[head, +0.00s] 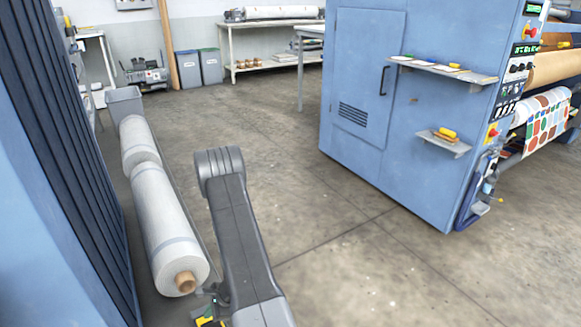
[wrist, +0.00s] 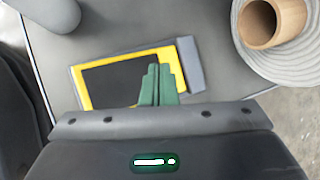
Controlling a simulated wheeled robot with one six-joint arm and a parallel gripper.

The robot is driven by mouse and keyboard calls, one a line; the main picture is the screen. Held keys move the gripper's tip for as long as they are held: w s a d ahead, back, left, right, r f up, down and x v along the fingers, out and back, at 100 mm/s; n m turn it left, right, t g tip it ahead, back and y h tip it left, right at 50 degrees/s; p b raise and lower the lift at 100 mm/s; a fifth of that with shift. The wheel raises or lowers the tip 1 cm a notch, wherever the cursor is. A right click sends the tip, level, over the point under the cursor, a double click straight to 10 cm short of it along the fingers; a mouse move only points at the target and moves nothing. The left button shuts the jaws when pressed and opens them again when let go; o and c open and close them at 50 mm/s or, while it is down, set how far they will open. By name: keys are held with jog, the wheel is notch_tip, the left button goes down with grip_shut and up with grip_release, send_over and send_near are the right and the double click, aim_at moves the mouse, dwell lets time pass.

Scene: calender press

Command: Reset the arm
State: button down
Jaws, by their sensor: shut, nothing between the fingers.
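My gripper (wrist: 158,86) shows in the wrist view as two green fingers pressed together, with nothing between them. It points over a yellow-framed dark panel (wrist: 112,82) on a grey surface. I cannot tell how far above the panel the fingertips are. In the head view my grey arm rises in the lower middle and bends down toward the bottom edge. The gripper end there is mostly hidden behind the arm, and a bit of yellow (head: 208,322) shows beside it.
A wrapped roll (head: 165,225) with a cardboard core lies close left of my arm; its end (wrist: 272,22) shows in the wrist view. A blue ribbed machine (head: 60,130) stands at left, a blue cabinet (head: 365,110) with small shelves at right. The floor between is clear.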

jog(key=shift+b, duration=0.8)
jog(key=shift+r, duration=0.15)
jog(key=shift+r+p, duration=0.15)
jog(key=shift+p, duration=1.55)
jog(key=shift+p, duration=0.85)
